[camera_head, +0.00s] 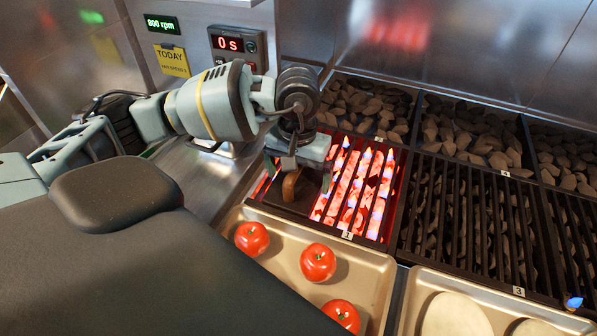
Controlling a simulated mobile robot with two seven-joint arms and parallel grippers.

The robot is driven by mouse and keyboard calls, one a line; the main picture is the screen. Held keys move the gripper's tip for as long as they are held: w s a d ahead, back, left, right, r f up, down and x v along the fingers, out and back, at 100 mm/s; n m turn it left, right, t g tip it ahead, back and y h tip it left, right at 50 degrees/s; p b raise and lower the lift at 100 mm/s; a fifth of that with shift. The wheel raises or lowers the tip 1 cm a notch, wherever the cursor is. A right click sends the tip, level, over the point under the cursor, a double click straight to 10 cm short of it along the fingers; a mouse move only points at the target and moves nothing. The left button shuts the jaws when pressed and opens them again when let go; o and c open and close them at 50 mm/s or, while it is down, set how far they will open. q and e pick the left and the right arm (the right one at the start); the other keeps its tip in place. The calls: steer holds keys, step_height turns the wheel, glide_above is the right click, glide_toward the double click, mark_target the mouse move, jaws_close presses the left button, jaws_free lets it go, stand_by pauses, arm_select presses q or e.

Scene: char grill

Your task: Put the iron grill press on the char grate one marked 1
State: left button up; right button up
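The iron grill press (290,187) shows as a dark plate with a brown, curved handle. It is at the left part of char grate one (372,205), and appears to lie flat on the bars. This grate glows red and carries the label 1 at its front edge. My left gripper (298,178) is pointing down just above the press. Its two fingers stand apart on either side of the handle, with a visible gap, so it looks open. The gripper hides part of the press and the back of the grate. My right gripper is not in view.
Trays with tomatoes (318,262) and pale round pieces (455,315) stand in front. An unlit grate marked 3 (470,225) is to the right. Bins of dark lumps (370,105) lie behind. A panel reading 0s (235,43) is on the back wall.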

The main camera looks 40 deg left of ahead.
arm_select(q)
steer(key=shift+r, duration=0.15)
step_height(320, 180, up, 12)
steer(key=shift+r, duration=0.1)
stand_by(0.5)
steer(key=shift+s, duration=0.1)
stand_by(0.5)
